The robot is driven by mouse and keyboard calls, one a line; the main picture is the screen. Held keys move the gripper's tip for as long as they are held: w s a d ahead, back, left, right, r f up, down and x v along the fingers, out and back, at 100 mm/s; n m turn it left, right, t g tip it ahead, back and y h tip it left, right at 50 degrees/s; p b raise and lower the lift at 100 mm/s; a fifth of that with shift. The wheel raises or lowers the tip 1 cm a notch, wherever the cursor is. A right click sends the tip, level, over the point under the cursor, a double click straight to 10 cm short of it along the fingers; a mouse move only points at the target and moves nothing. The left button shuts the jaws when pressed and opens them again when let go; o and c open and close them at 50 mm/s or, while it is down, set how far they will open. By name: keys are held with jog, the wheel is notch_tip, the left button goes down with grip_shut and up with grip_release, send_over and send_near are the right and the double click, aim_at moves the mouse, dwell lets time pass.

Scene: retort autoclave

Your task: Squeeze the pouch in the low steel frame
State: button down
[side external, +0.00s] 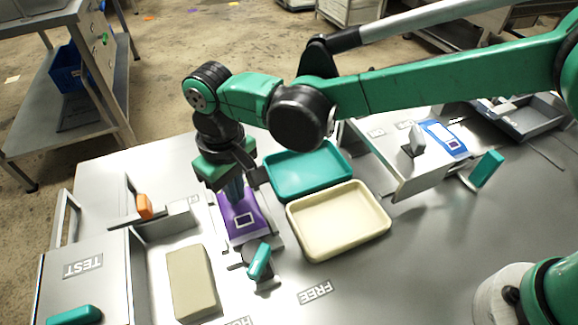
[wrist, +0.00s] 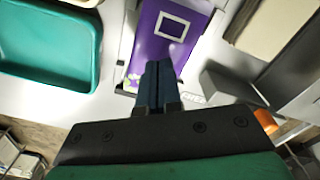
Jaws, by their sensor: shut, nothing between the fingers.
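A purple pouch (side external: 240,222) with a white square outline lies in the low steel frame (side external: 266,236) on the table. In the wrist view the pouch (wrist: 172,38) is at the top centre, with part of the frame (wrist: 126,88) showing at its near edge. My gripper (side external: 236,200) points down over the far part of the pouch in the side view. In the wrist view my gripper (wrist: 158,66) has its dark fingers together, with nothing between them. The fingertips overlap the pouch; I cannot tell whether they touch it. They hide part of it.
A teal tray (side external: 308,172) and a cream tray (side external: 340,222) stand right of the pouch. A teal-handled clamp (side external: 260,262) stands just in front of the frame. A beige block (side external: 190,284), an orange-handled part (side external: 144,206) and a TEST box (side external: 90,280) are at left.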

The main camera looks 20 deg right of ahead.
notch_tip(320, 180, up, 7)
dwell(0.7)
jog(key=shift+d+r, duration=0.1)
jog(key=w+d+r+m+t+y, duration=0.15)
jog(key=d+r, duration=0.25)
jog(key=d, duration=0.6)
jog(key=s+d+m+t, duration=0.1)
jog(key=s+d+t, duration=0.1)
jog(key=d, duration=0.4)
jog(key=s+d+f+m+t+h, duration=0.1)
jog(key=s+d+m, duration=0.1)
jog(key=d, duration=0.4)
jog(key=s+d+f+m+t, duration=0.1)
jog(key=s+d+t, duration=0.1)
jog(key=d, duration=0.5)
jog(key=shift+s+m+t+h, duration=0.25)
jog(key=shift+s+t, duration=0.1)
jog(key=shift+s, duration=0.35)
